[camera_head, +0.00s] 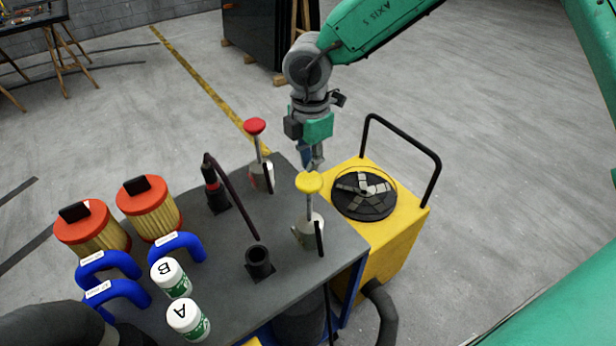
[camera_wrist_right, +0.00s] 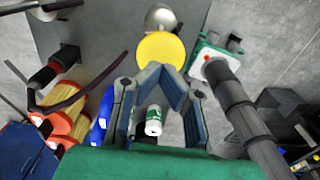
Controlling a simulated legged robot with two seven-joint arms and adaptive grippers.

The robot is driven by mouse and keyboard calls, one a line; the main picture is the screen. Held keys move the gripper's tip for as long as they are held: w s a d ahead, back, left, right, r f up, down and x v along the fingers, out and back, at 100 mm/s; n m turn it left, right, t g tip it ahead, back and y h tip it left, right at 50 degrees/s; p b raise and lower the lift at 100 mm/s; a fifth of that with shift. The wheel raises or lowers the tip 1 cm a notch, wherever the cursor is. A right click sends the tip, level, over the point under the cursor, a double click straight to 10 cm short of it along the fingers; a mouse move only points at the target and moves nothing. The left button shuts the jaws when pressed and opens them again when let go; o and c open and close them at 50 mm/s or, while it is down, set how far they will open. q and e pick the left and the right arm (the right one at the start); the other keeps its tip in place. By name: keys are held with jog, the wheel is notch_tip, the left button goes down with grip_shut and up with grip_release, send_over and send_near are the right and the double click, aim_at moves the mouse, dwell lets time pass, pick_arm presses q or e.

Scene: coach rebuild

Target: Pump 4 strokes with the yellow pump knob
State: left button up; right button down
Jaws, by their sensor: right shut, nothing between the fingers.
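The yellow pump knob (camera_head: 309,182) tops a thin upright rod on a pale pump body (camera_head: 309,232) near the right edge of the dark bench. A clear length of rod shows below the knob. My right gripper (camera_head: 314,164) points down from above, right at the knob's far side, shut and empty. In the right wrist view the yellow knob (camera_wrist_right: 160,49) lies just beyond the fingertips of my right gripper (camera_wrist_right: 158,72). I cannot tell whether they touch. My left gripper does not show.
A red-knobbed pump (camera_head: 255,126) stands behind on the bench (camera_head: 285,285). A black holder (camera_head: 259,262), orange-capped filters (camera_head: 150,208), blue hoses (camera_head: 178,245) and white bottles (camera_head: 188,318) are to the left. A yellow cart (camera_head: 395,245) with a black handle adjoins the bench's right side.

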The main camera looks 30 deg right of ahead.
aim_at(310, 178)
jog(key=shift+s+f+b, duration=0.1)
jog(key=shift+f+b, duration=3.5)
jog(key=shift+f, duration=2.85)
notch_tip(310, 178, up, 8)
jog(key=p, duration=0.7)
jog(key=shift+r, duration=2.5)
notch_tip(310, 178, up, 6)
